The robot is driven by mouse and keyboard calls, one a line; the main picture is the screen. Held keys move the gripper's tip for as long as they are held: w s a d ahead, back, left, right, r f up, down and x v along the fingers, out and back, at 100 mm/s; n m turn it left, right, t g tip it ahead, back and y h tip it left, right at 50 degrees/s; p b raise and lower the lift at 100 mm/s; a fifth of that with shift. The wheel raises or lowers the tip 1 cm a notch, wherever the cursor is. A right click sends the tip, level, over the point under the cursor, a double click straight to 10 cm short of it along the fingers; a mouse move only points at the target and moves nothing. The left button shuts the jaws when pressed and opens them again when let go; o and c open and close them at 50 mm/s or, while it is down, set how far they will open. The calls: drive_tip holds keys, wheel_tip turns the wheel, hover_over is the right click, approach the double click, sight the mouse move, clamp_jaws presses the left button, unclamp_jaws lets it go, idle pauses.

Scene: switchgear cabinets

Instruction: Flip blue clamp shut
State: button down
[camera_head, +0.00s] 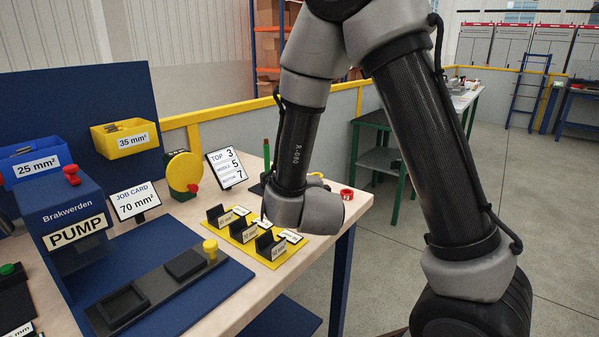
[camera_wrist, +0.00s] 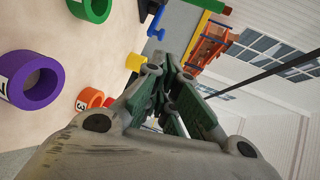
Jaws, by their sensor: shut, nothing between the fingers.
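I cannot clearly pick out a blue clamp in either view. The wrist view shows a small blue piece (camera_wrist: 157,20) near the top, on the far side of the bench, but I cannot tell whether it is the clamp. My gripper (camera_wrist: 170,75) is shut with nothing between its fingers and points past the coloured rings. In the head view my wrist hangs over the bench's far right end, by the yellow rack, and hides the fingers.
A yellow rack (camera_head: 238,237) holds black blocks with labels. A red ring (camera_head: 347,194) stands at the bench edge. The wrist view shows purple (camera_wrist: 30,80), green (camera_wrist: 90,8) and orange (camera_wrist: 90,99) rings. A blue PUMP box (camera_head: 65,205) stands left; open floor lies right.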

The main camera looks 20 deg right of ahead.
drive_tip(key=x, duration=1.4)
drive_tip(key=shift+d, duration=0.1)
drive_tip(key=shift+d+n+y, duration=0.2)
drive_tip(key=shift+n+y, duration=0.1)
drive_tip(key=shift+y, duration=0.2)
